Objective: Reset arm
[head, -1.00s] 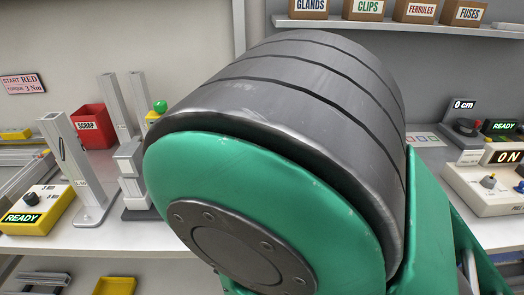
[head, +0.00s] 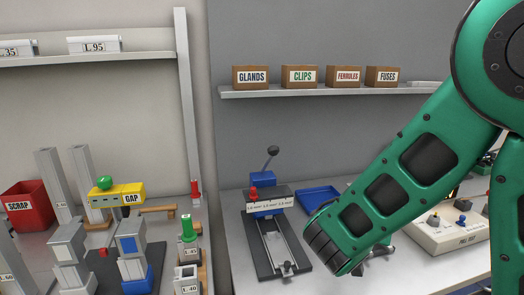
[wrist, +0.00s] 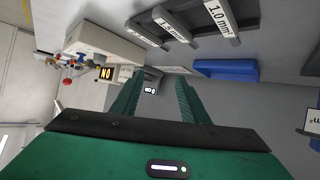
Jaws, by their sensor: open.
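My gripper (wrist: 157,98) shows in the wrist view with its two green ribbed fingers apart and nothing between them. In the head view my green arm comes in from the right and slants down to the left over the right-hand bench.
A lever tool (head: 270,203) and a blue tray (head: 318,198) lie near my arm; the tray also shows in the wrist view (wrist: 225,69). A white control box (head: 455,236) stands at right. Labelled boxes, such as CLIPS (head: 299,76), line the shelf above.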

